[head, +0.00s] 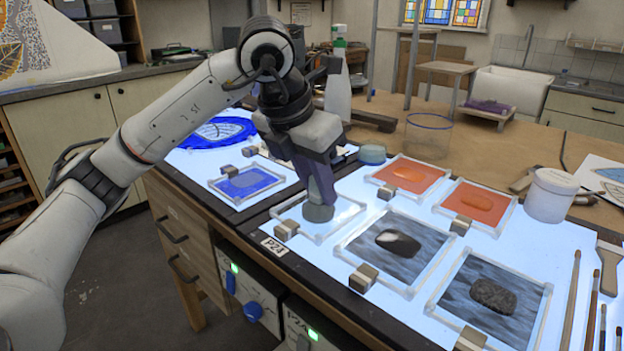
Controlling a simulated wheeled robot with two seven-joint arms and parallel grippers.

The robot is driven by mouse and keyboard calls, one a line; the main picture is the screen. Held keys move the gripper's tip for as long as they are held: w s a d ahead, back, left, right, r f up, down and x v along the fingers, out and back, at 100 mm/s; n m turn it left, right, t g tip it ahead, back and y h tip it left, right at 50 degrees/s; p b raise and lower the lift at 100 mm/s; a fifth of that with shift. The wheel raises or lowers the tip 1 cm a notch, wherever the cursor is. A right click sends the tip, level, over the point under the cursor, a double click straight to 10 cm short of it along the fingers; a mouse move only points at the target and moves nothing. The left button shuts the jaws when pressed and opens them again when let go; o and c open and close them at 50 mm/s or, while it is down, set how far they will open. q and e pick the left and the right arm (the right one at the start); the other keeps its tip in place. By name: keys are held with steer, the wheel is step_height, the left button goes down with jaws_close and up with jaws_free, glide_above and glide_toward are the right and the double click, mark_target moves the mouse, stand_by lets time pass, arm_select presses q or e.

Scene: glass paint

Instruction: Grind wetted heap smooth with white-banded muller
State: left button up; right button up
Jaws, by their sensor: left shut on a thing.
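My left gripper (318,180) is shut on a grey-green glass muller (319,212). The muller is upright, with its base at or just above a pale framed slab (345,212); I cannot tell whether it touches. The gripper hides most of the muller, and I cannot see a white band. A glossy, wet-looking dark heap (398,242) lies on a grey streaked slab (364,248) to the right of the gripper. A rough, dull dark heap (493,296) lies on another grey slab (463,283) nearer the front. My right gripper is not in view.
A grey-green round piece (372,154), white jar (551,194), clear container (428,135) and spray bottle (338,85) stand around. Brushes (609,262) lie at right.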

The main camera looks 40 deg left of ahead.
arm_select(q)
steer(key=shift+w+d+p, duration=0.35)
steer(key=shift+d, duration=0.1)
steer(key=shift+w+d, duration=0.2)
steer(key=shift+w, duration=0.1)
steer(key=shift+w+a+p, duration=0.35)
steer(key=shift+w+a, duration=0.2)
steer(key=shift+w, duration=0.2)
steer(key=shift+a, duration=1.15)
steer(key=shift+s+a+f+b, duration=0.15)
steer(key=shift+s+a+b, duration=0.4)
steer(key=shift+s, duration=0.1)
steer(key=shift+s+d, duration=0.5)
steer(key=shift+s, duration=0.25)
steer(key=shift+d, duration=1.15)
steer(key=shift+r+p, duration=0.25)
steer(key=shift+p, duration=0.1)
